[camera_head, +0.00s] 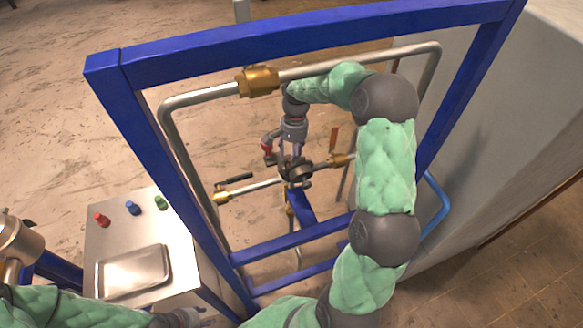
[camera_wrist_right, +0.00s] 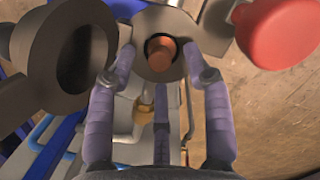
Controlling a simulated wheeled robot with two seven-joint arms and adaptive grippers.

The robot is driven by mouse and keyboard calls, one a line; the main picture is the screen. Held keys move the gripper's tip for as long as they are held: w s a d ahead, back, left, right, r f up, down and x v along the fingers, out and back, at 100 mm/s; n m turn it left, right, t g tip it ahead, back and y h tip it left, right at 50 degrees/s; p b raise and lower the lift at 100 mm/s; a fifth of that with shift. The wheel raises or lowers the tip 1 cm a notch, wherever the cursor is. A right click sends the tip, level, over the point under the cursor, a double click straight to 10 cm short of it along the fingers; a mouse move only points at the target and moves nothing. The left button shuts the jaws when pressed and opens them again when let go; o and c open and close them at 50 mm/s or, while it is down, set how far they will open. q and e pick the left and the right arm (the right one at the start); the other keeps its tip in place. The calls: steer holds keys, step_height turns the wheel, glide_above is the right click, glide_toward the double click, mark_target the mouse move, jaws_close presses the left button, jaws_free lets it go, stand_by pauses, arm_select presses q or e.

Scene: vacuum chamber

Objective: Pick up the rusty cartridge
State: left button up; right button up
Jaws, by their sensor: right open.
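The rusty cartridge (camera_wrist_right: 162,46) shows in the right wrist view as a short orange-brown cylinder seated in the round opening of a grey-brown holder (camera_wrist_right: 150,68). My right gripper (camera_wrist_right: 160,65) is open, with its purple fingers on either side of the holder opening. The cartridge stands between and just beyond the fingertips; I cannot tell whether they touch the holder. In the head view my right gripper (camera_head: 290,152) reaches down at the pipe junction inside the blue frame, and I cannot make out the cartridge there. My left gripper (camera_head: 190,318) shows only partly at the bottom edge.
A blue frame (camera_head: 168,150) with grey pipes and brass fittings (camera_head: 258,81) surrounds my right arm. A dark open round part (camera_wrist_right: 72,58) and a red knob (camera_wrist_right: 280,30) flank the cartridge. A metal cabinet (camera_head: 110,225) with a tray (camera_head: 134,272) stands at left.

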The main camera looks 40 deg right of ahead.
steer(key=shift+s+a+f, duration=0.1)
steer(key=shift+f, duration=0.75)
steer(key=shift+r, duration=0.1)
jaws_close()
